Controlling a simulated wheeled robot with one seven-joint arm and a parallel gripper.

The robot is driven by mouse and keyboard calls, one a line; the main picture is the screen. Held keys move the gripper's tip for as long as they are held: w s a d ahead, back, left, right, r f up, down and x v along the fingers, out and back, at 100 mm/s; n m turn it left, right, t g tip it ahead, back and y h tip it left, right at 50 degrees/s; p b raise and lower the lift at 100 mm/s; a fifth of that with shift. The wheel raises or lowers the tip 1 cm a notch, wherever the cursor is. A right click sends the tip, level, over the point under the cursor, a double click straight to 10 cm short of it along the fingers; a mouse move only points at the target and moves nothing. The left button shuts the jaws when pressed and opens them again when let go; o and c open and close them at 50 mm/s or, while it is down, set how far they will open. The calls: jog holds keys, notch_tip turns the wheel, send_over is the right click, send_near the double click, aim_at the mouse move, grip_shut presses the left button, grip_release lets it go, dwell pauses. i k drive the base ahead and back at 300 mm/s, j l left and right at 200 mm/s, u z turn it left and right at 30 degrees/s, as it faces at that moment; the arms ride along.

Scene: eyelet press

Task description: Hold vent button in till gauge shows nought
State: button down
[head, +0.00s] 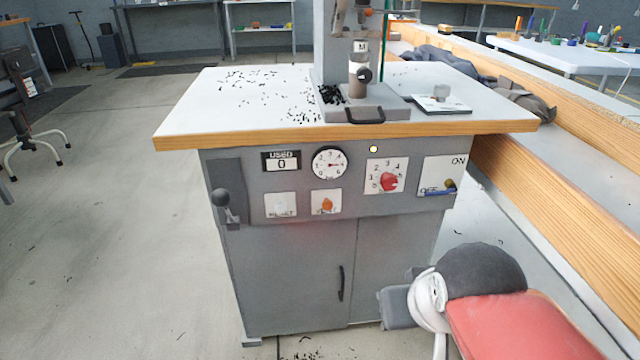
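The round white gauge (329,163) is on the grey front panel of the press. Its needle appears to point right, away from the bottom of the scale, but its exact reading is too small to tell. Below it are two small plates: one with a pale button (281,205) and one with an orange button (327,205). Their labels are too small to read surely, so I cannot tell which is the vent button. Neither button is touched. Part of my arm shows at the lower right, in front of the cabinet; I see no gripper fingers.
The worktop edge (340,136) overhangs the panel. Floor at left is open.

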aim_at(327, 205)
jog(key=j+z, duration=0.1)
jog(key=j, duration=2.15)
jog(key=k, duration=0.05)
